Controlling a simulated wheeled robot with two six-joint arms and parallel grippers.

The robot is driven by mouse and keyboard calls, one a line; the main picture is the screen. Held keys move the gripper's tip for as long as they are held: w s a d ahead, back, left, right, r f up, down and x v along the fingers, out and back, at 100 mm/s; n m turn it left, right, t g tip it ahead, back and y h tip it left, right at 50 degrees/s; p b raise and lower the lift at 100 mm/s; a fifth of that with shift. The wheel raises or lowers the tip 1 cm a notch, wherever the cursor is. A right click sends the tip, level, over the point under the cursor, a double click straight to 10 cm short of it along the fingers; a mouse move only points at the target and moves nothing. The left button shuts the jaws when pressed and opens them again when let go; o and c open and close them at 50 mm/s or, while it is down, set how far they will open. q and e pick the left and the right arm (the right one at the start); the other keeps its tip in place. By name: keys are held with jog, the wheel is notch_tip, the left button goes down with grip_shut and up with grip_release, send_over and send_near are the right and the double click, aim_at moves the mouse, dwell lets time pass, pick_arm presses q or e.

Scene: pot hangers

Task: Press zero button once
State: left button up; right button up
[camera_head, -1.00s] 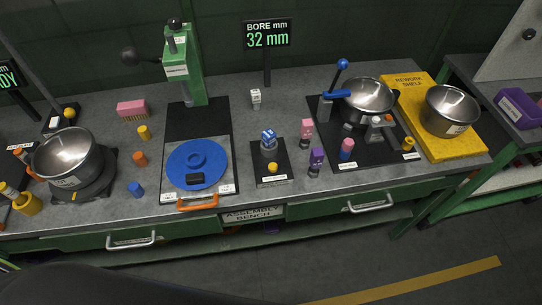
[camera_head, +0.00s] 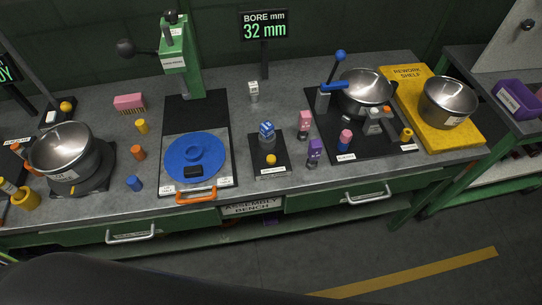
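Two yellow round buttons show, and their small labels are too small to read, so I cannot tell which is the zero button. One yellow button (camera_head: 271,159) sits on the black base (camera_head: 279,168) of a stand with a blue-topped grey piece (camera_head: 267,132), at the bench middle. The other yellow button (camera_head: 66,106) is on a small dark box (camera_head: 58,117) at the back left. A display (camera_head: 264,26) behind the bench reads "BORE mm 32 mm". Neither of my grippers is in view.
A green press (camera_head: 174,60) stands behind a blue disc (camera_head: 196,157). Steel pots stand at left (camera_head: 62,150), on the black mat (camera_head: 365,92) and on the yellow rework shelf (camera_head: 447,103). Pink and purple blocks (camera_head: 315,152) stand right of the middle stand. Grey bench is bare around (camera_head: 235,105).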

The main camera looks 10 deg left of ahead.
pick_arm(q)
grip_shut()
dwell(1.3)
